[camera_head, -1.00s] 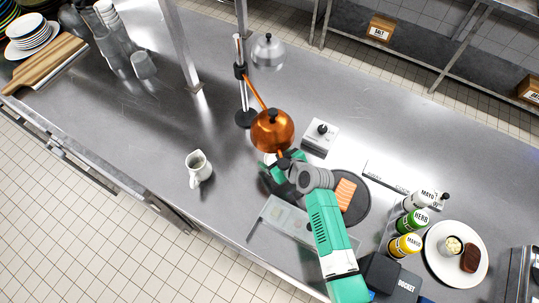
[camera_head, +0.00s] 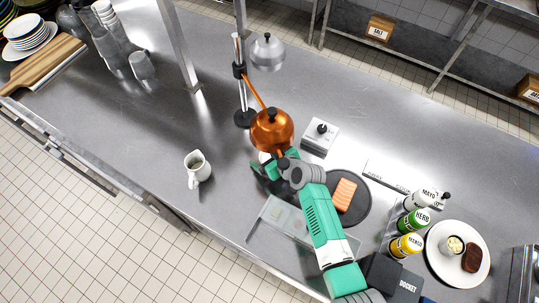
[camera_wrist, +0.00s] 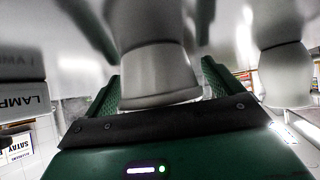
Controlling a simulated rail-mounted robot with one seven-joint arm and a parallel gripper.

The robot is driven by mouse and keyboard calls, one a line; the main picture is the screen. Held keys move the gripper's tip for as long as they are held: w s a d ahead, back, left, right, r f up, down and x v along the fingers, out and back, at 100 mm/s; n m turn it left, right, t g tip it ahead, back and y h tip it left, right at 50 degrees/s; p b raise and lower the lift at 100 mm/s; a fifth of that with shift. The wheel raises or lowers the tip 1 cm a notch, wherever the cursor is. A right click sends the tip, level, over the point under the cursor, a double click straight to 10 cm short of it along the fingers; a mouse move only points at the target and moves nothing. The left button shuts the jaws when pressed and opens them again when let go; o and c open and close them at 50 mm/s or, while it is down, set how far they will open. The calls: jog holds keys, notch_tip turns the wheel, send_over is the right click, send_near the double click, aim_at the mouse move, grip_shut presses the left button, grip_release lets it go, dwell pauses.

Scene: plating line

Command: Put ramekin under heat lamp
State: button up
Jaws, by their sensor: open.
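A white ramekin (camera_head: 264,157) stands on the steel counter below the copper heat lamp (camera_head: 272,130), whose shade partly hides it in the head view. My gripper (camera_head: 270,166) is low over the counter at the ramekin, with its green fingers apart. In the wrist view, the ramekin (camera_wrist: 158,75) sits between the two open fingers (camera_wrist: 160,92), and I see a gap at its right side. Whether the left finger touches it I cannot tell. The wrist view looks upside down, with the counter at the top.
A white jug (camera_head: 198,169) stands to the left. The lamp stand (camera_head: 243,90) and a lamp switch box (camera_head: 320,135) are close by. A dark round board (camera_head: 350,208) with salmon, several sauce bottles (camera_head: 413,222) and a plate (camera_head: 440,268) are on the right.

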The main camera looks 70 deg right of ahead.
jog(key=shift+s+r+p, duration=0.1)
jog(key=shift+r+p, duration=0.2)
jog(key=shift+r, duration=0.05)
jog(key=p+v, duration=0.1)
jog(key=v, duration=1)
jog(key=shift+s+a+r, duration=0.15)
jog(key=shift+s+a, duration=0.1)
